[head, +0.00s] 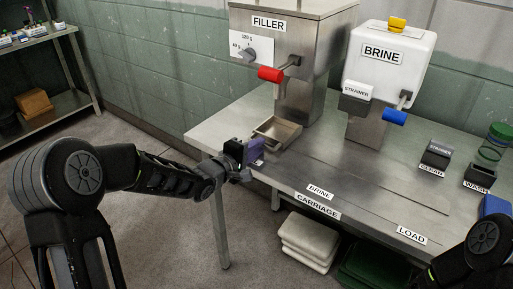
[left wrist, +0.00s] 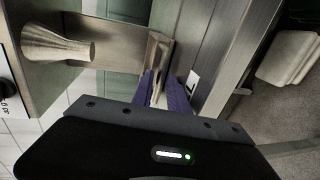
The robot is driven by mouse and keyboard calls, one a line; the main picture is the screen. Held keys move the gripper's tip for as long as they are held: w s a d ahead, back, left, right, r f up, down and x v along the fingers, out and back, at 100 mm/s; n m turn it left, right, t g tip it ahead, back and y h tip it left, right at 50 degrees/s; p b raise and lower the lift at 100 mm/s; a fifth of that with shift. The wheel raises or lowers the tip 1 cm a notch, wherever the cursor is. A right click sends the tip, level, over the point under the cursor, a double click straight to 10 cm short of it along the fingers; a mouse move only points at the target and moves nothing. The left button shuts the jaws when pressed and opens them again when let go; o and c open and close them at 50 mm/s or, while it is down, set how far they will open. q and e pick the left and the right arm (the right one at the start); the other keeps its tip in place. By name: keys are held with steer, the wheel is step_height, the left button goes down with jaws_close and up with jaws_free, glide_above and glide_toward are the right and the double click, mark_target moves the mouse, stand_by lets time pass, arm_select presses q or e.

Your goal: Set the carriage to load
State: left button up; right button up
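The carriage (head: 277,131) is a shallow metal tray on the bench below the filler spout, at the left end of the track. Its metal side also shows in the left wrist view (left wrist: 158,50). My left gripper (head: 254,151) has purple fingers and is at the tray's near left side, by the bench edge. In the left wrist view the fingers (left wrist: 163,92) stand a little apart, with a pale metal strip between them; whether they grip it I cannot tell. The LOAD label (head: 411,235) is on the bench's front edge at the right. My right gripper is out of view.
The filler (head: 308,75) with a red handle and the brine tank (head: 385,70) with a blue handle stand behind the track. CLEAN (head: 435,157) and WASH (head: 478,178) holders are at the right. The track (head: 370,190) right of the tray looks clear.

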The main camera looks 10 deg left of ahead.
arm_select(q)
jaws_close()
stand_by(1.4)
